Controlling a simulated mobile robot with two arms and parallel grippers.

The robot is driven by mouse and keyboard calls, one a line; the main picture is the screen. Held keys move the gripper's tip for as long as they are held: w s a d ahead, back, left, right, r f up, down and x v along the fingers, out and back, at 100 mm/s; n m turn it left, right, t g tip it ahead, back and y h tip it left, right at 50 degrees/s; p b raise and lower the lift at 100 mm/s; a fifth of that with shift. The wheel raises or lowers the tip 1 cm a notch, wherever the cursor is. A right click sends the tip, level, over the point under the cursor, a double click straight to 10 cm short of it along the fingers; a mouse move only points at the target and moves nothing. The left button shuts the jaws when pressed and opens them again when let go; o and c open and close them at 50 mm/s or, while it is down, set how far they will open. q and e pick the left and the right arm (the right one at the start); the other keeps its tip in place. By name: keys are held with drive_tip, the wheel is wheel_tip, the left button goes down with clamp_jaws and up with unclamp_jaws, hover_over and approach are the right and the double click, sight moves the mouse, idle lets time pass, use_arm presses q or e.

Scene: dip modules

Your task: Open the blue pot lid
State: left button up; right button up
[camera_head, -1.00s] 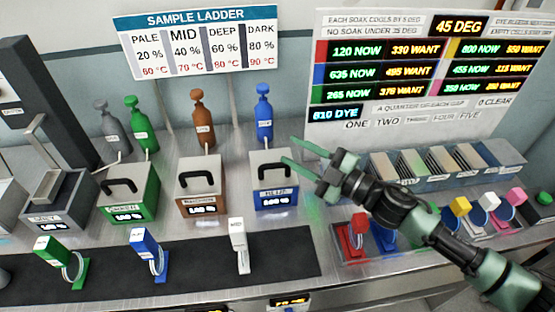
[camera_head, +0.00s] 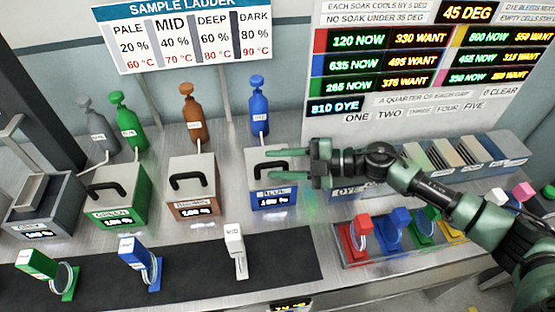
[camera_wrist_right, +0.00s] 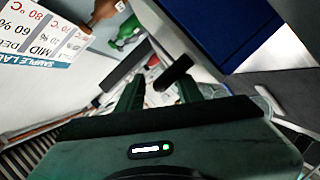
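The blue pot (camera_head: 272,199) stands right of the brown pot, with a pale lid top (camera_head: 258,156) and a black handle. In the head view the lid looks closed. My right gripper (camera_head: 271,164) reaches in from the right over the lid. Its two green fingers are apart, one on the far side and one on the near side of the handle, which they partly hide. I cannot tell whether they touch it. The right wrist view shows the fingers (camera_wrist_right: 158,92) apart and a large blue surface (camera_wrist_right: 222,28). My left gripper is not in view.
The brown pot (camera_head: 194,207) and green pot (camera_head: 117,208) stand to the left, with bottles behind, including a blue bottle (camera_head: 259,108). A dark mat (camera_head: 195,264) with several upright tagged items lies in front. A tray of colored blocks (camera_head: 350,254) sits at right.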

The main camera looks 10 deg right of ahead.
drive_tip(key=shift+a, duration=0.15)
clamp_jaws()
idle(1.4)
